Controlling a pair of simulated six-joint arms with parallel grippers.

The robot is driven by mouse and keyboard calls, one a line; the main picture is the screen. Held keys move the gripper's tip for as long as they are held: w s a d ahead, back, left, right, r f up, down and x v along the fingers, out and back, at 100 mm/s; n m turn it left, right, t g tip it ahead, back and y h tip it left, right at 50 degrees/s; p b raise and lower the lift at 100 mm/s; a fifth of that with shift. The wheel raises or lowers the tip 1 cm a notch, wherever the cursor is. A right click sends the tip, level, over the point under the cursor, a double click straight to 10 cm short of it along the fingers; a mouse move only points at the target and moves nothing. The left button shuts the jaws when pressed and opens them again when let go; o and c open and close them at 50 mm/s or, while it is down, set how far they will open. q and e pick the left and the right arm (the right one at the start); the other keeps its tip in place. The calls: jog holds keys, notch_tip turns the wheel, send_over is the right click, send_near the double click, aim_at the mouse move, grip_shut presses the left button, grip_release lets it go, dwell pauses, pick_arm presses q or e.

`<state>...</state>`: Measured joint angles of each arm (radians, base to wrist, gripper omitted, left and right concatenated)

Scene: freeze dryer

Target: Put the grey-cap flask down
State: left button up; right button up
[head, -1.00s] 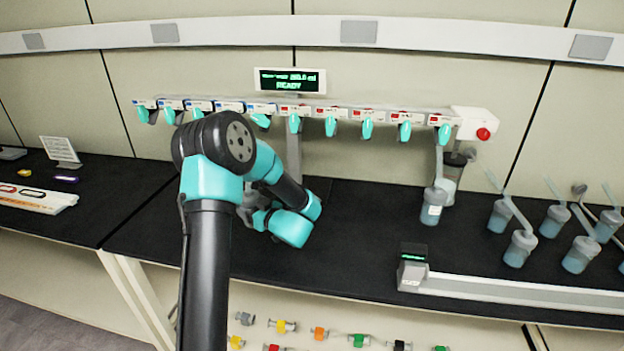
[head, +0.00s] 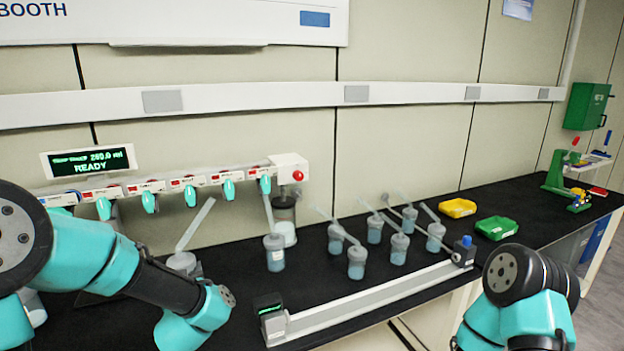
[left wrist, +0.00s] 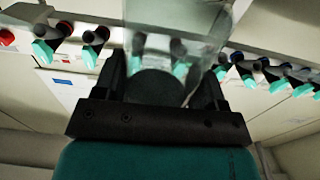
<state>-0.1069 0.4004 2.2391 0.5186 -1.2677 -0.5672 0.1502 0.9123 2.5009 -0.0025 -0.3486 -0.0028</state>
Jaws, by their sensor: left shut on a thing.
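My left gripper (left wrist: 161,84) is shut on a flask in the left wrist view. The flask's clear, see-through body (left wrist: 172,35) rises between the two dark fingers, with a dark round part at its lower end. In the head view, a flask with a grey cap (head: 183,261) and a slanted tube shows just behind my left arm, and its lower part is hidden. I cannot tell for certain that this is the held one. My left fingers are hidden there by the arm. My right arm shows at the lower right, but its gripper is not visible.
Several grey-capped flasks (head: 357,262) with slanted tubes stand on the black bench (head: 330,292). A manifold (head: 190,183) with teal valves runs along the back left. A long rail (head: 370,297) lies in front. Yellow (head: 458,208) and green trays (head: 496,228) stand to the right.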

pick_arm(q)
jog(key=s+d+r+m+t+h, duration=0.1)
jog(key=s+d+r+m+h, duration=0.1)
jog(key=d+m+h, duration=0.2)
jog(key=d+h, duration=0.3)
jog(key=d, duration=0.5)
jog(key=shift+r+m+t, duration=0.2)
jog(key=shift+m+t, duration=0.1)
jog(key=shift+m, duration=0.1)
dwell(2.2)
